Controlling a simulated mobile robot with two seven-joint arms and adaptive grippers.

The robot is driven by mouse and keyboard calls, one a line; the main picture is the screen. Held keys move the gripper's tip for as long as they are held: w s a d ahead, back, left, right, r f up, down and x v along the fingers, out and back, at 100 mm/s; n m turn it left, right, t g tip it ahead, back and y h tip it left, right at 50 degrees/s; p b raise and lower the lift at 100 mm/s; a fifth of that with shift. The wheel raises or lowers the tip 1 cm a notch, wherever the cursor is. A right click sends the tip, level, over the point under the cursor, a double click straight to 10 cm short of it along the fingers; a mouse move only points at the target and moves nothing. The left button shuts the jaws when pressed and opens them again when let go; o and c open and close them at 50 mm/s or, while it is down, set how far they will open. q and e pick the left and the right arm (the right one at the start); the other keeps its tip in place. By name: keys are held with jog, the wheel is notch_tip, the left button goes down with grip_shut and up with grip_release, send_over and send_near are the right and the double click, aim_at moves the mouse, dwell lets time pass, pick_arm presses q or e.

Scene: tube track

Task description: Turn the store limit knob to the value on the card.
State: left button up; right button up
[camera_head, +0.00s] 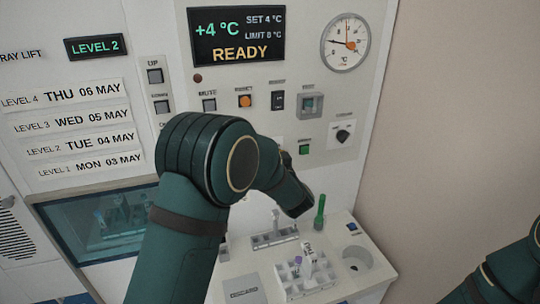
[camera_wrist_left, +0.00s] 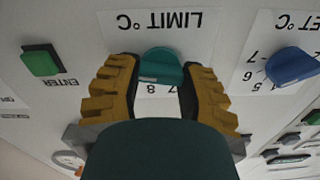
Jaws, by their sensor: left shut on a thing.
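The limit knob (camera_wrist_left: 160,66) is teal and sits on a white plate (camera_wrist_left: 150,25) marked "LIMIT °C", which shows upside down in the left wrist view. My left gripper (camera_wrist_left: 158,78) has its two yellow-brown fingers on either side of this knob and is shut on it. The scale digits below are partly covered, so the pointer value cannot be read. In the head view my left arm hides the gripper and the knob. The display (camera_head: 237,36) reads "+4 °C", "SET 4 °C", "LIMIT 8 °C" and "READY". I cannot identify the task's card with certainty.
A blue set knob (camera_wrist_left: 290,67) and a green enter button (camera_wrist_left: 42,63) flank the limit knob. Below the panel, a shelf holds a white rack (camera_head: 290,275) with tubes and a green upright item (camera_head: 320,212). My right arm shows at lower right, gripper out of frame.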

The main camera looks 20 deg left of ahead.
pick_arm(q)
jog(key=shift+r, duration=0.1)
jog(key=o, duration=1.2)
jog(key=v, duration=1.2)
